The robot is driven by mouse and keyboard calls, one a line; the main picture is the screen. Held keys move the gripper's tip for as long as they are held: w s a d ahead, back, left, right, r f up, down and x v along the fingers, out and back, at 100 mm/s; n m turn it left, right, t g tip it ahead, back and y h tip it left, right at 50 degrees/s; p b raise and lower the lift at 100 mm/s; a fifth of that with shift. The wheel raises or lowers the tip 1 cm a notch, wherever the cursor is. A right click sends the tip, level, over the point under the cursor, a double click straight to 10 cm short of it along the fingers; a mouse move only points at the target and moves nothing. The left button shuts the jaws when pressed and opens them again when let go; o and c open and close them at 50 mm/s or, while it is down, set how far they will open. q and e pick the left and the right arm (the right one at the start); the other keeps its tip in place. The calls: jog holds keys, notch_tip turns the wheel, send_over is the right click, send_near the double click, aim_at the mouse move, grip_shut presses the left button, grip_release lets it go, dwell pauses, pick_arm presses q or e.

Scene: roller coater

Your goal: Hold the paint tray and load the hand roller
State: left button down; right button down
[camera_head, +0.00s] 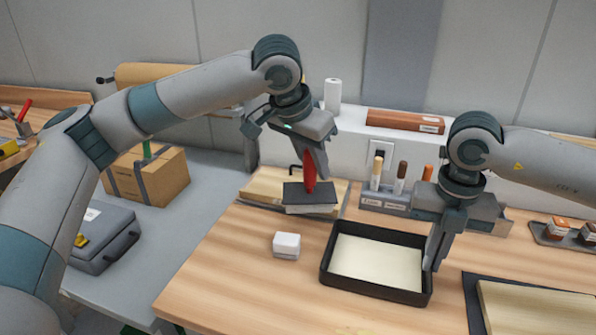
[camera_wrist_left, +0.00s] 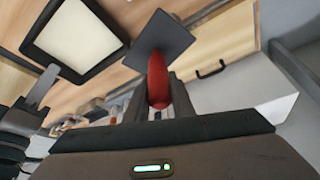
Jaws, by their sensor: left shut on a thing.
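The black paint tray (camera_head: 326,275) lies on the wooden table with a pale cream layer inside; it also shows in the left wrist view (camera_wrist_left: 113,62). My left gripper (camera_head: 316,165) is shut on the red handle of a tool (camera_head: 310,172), above and behind the tray. The tool has a flat dark rectangular head (camera_wrist_left: 170,42); I cannot make out a roller cylinder on it. My right gripper (camera_head: 432,264) points down at the tray's right wall, its fingertips at the rim. Whether its fingers are closed on the wall is unclear.
A small white block (camera_head: 286,246) stands left of the tray. A wooden board (camera_head: 262,188) lies behind it. A holder (camera_head: 385,202) with several upright handles stands behind the tray. A dark-edged board (camera_head: 530,305) is at right. The front left tabletop is clear.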

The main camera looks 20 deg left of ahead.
pick_arm(q)
jog(key=s+d+m+g+h, duration=0.1)
jog(key=s+d+m+g, duration=0.1)
jog(key=s+d+m, duration=0.2)
jog(key=s+d+m+g+h, duration=0.1)
jog(key=s+d+m, duration=0.3)
jog(key=d+m, duration=0.5)
jog(key=d+g, duration=0.1)
jog(key=d, duration=0.3)
jog(key=shift+s+h, duration=0.4)
jog(key=shift+f, duration=1.5)
jog(key=shift+f, duration=0.65)
pick_arm(e)
jog(key=shift+r, duration=0.1)
dwell(0.6)
